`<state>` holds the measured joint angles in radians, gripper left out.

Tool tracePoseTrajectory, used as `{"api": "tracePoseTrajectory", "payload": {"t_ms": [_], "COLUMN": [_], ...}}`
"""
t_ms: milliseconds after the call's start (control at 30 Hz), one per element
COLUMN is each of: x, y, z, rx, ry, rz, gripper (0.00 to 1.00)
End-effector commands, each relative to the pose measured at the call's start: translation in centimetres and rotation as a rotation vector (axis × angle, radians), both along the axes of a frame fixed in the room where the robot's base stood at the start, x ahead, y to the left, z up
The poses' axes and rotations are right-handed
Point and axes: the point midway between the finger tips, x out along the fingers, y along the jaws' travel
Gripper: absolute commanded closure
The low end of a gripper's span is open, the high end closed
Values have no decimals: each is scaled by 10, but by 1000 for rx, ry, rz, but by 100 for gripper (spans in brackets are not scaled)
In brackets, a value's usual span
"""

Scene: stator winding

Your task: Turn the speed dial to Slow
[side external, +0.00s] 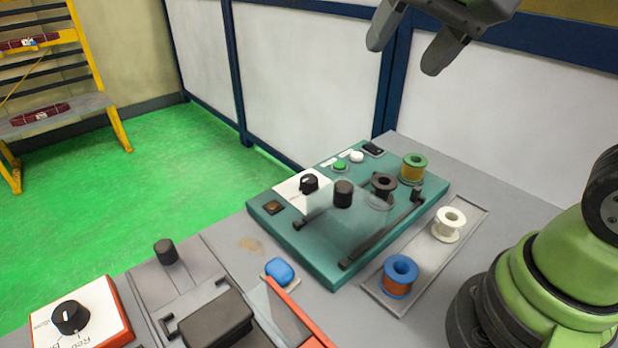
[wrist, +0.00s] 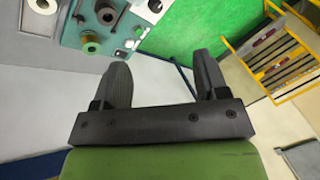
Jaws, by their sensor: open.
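A black dial (side external: 308,183) sits on a white plate at the left back of the teal winding machine (side external: 318,272). Its lettering is too small to read, so I cannot tell its setting. A second, larger black dial (side external: 70,317) sits on a red-edged white box at the lower left, with partly legible lettering that looks like "Rev". My gripper (side external: 402,60) is open and empty, high above and behind the machine, well apart from both dials. In the wrist view my open fingers (wrist: 162,60) show nothing between them, and the machine (wrist: 75,30) is at the upper left.
Green (side external: 340,166) and white (side external: 357,157) buttons sit along the machine's back edge. Spools, including a blue-rimmed one (side external: 400,276) and a white one (side external: 449,224), stand at the right. A clear cover lies over the machine's middle. A blue knob (side external: 279,271) is in front.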

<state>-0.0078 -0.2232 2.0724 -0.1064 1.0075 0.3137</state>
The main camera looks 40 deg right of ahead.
Motion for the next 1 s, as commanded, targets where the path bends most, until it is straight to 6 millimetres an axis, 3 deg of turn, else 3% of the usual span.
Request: {"api": "tracePoseTrajectory", "payload": {"t_ms": [100, 267, 500, 700, 1000], "x": [44, 96, 154, 174, 177], "y": [-2, -4, -9, -11, -12], "z": [-15, -48, -126, -178, -211], "rx": [26, 45, 42, 30, 23], "ry": [101, 218, 372, 444, 466], "rz": [-108, -264, -503, -642, -683], "gripper": [33, 33, 33, 33, 33]}}
